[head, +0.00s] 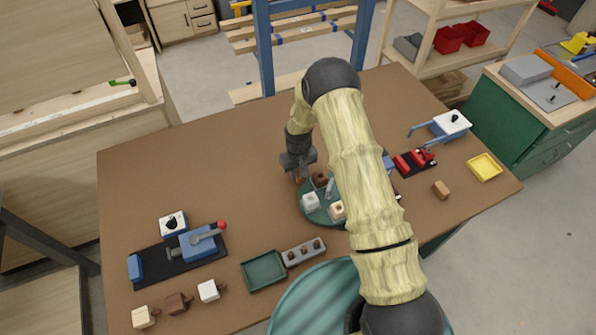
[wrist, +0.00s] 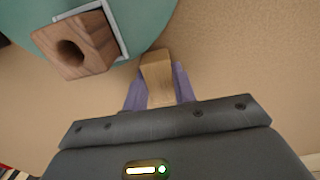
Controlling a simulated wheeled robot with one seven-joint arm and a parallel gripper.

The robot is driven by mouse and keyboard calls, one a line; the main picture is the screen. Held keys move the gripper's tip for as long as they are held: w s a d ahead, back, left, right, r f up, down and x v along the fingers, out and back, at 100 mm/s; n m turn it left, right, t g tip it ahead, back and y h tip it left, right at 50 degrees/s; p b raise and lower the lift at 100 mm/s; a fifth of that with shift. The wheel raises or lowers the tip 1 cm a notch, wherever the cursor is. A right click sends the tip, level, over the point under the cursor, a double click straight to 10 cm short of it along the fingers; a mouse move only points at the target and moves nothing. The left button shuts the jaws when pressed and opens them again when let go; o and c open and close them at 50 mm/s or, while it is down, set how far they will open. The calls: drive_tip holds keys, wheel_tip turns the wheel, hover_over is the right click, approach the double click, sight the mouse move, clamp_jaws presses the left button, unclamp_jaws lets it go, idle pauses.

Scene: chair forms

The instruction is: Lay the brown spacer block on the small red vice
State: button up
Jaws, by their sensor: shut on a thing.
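My gripper (head: 298,174) is at the left edge of the round green tray, left of my forearm. In the wrist view its purple fingers (wrist: 158,92) are shut on a light-brown wooden block (wrist: 158,76), which sticks out past the fingertips. A separate brown block (head: 441,189) lies on the table at the right. I cannot tell which of the two is the spacer block. The small red vice (head: 415,160) sits on a black base right of my arm, well away from my gripper. My arm may hide part of its surroundings.
The round green tray (head: 312,215) holds several pieces, including a brown holed block (wrist: 75,48). A blue vice (head: 198,243) stands at left, a green rectangular tray (head: 264,270) and grey holder (head: 304,251) in front. A yellow tray (head: 485,167) and white-topped blue device (head: 450,123) are at right.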

sight(298, 172)
drive_tip(key=shift+f, duration=0.2)
drive_tip(key=o, duration=1)
drive_tip(key=shift+r, duration=0.1)
drive_tip(key=shift+o, duration=0.2)
wheel_tip(298, 172, up, 12)
drive_tip(key=b, duration=0.3)
drive_tip(key=shift+r, duration=0.15)
